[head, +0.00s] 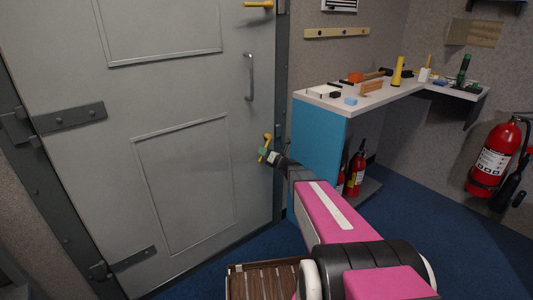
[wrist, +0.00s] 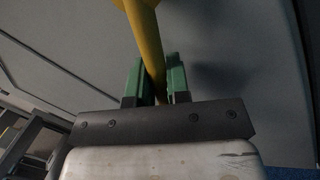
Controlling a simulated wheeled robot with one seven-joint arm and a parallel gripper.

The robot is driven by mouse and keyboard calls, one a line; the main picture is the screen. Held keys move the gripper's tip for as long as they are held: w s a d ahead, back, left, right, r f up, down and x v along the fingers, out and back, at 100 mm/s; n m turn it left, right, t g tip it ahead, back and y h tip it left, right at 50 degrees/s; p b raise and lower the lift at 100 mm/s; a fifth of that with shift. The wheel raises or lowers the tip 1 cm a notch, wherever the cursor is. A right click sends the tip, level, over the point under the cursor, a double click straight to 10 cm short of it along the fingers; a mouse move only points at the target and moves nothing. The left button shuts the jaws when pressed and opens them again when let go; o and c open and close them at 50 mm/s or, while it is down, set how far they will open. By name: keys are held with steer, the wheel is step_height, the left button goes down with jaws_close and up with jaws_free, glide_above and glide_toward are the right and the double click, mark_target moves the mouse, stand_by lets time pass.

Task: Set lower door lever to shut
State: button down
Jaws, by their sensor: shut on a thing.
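The lower door lever (head: 267,141) is a small yellow handle low on the right edge of the grey door (head: 185,95). In the head view it stands tilted, with its upper end leaning slightly right. My gripper (head: 263,152) is at the lever, with green fingertips around it. In the wrist view the yellow lever (wrist: 147,40) runs down between the green fingers of my gripper (wrist: 162,82), which are shut on it. Part of the lever is hidden behind the fingers. A second yellow lever (head: 258,4) sits level at the top of the door.
A vertical grab handle (head: 250,77) is on the door above the lower lever. A blue-sided workbench (head: 319,150) with tools stands right of the door. Fire extinguishers (head: 357,172) stand below it, and another (head: 494,157) hangs at right. A slatted wooden crate (head: 240,267) is at the bottom.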

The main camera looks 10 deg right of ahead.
mark_target(255, 138)
steer(key=m, duration=0.1)
steer(key=a+r+m, duration=0.1)
steer(key=m, duration=0.1)
steer(key=shift+s+a+r+t, duration=0.15)
steer(key=shift+s+t, duration=0.25)
steer(key=m, duration=0.1)
steer(key=r+m, duration=0.1)
steer(key=m+t, duration=0.1)
steer(key=shift+s+a+r+m+h, duration=0.25)
steer(key=shift+a+m+h, duration=0.15)
steer(key=m, duration=0.1)
steer(key=r+m, duration=0.1)
steer(key=m, duration=0.1)
steer(key=shift+s+a+r+t+h, duration=0.1)
steer(key=shift+a+r+t+h, duration=0.1)
steer(key=shift+t+h, duration=0.2)
steer(key=shift+r+m+t+h, duration=0.3)
steer(key=shift+r+m, duration=0.15)
steer(key=shift+m, duration=0.55)
steer(key=shift+r+m+t+h, duration=0.25)
steer(key=shift+r+m, duration=0.2)
steer(key=shift+m, duration=0.55)
steer(key=c, duration=1.1)
jaws_free()
